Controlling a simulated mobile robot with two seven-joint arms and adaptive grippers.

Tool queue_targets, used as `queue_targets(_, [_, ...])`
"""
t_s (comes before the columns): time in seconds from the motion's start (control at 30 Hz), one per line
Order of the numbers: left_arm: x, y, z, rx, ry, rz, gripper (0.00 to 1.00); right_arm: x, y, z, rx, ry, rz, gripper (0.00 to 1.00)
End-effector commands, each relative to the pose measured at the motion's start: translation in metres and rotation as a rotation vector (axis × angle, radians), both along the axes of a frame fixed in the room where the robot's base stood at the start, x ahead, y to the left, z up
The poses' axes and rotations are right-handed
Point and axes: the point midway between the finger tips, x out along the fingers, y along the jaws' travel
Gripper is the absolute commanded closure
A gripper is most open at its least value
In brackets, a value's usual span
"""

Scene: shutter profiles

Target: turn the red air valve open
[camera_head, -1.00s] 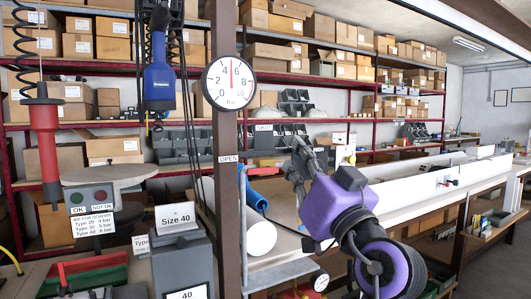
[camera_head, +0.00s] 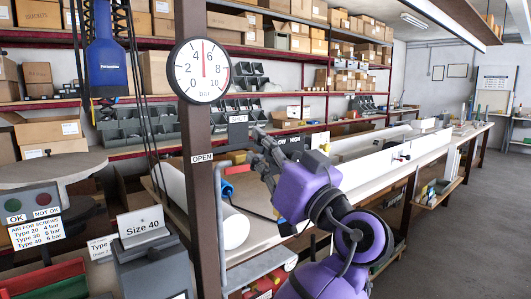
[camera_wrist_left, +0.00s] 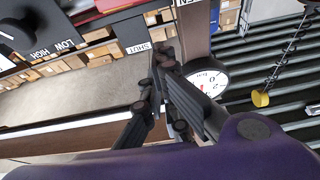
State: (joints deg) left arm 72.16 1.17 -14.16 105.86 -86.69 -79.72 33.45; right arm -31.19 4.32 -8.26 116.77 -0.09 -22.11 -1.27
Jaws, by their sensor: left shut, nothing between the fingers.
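The SHUT sign (camera_head: 238,118) and the OPEN sign (camera_head: 201,158) show by the brown post (camera_head: 196,130). My left gripper (camera_head: 262,141), on the purple arm, has its dark fingers just right of the SHUT sign. In the left wrist view the left gripper (camera_wrist_left: 160,58) is shut and empty, with the SHUT sign (camera_wrist_left: 138,48) just beyond its tips. The large pressure gauge (camera_head: 200,71) is on the post, its red needle between 4 and 6. My right gripper is not in view.
A grey Size 40 box (camera_head: 150,262) stands lower left. A blue tool (camera_head: 106,55) hangs at upper left. A long bench (camera_head: 345,165) runs to the back, with open floor (camera_head: 460,240) at the right.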

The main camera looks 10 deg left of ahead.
Motion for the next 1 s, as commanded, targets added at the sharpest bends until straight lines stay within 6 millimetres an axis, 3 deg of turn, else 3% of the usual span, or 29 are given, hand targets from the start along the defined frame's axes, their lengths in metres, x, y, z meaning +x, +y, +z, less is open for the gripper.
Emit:
queue_targets(0.03, [0.005,0.010,0.009,0.003,-0.005,0.005,1.00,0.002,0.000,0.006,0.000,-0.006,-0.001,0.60])
queue_targets(0.27, [0.034,0.045,0.025,0.003,-0.005,0.004,1.00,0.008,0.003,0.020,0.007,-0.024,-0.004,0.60])
queue_targets(0.33, [0.033,0.042,0.005,0.005,0.004,0.001,1.00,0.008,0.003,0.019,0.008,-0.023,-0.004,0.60])
queue_targets(0.5, [0.032,0.042,-0.014,0.003,0.002,0.001,1.00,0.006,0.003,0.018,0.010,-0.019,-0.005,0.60])
queue_targets(1.0, [0.032,0.042,-0.022,-0.001,-0.001,0.000,1.00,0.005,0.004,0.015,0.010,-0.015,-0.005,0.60])
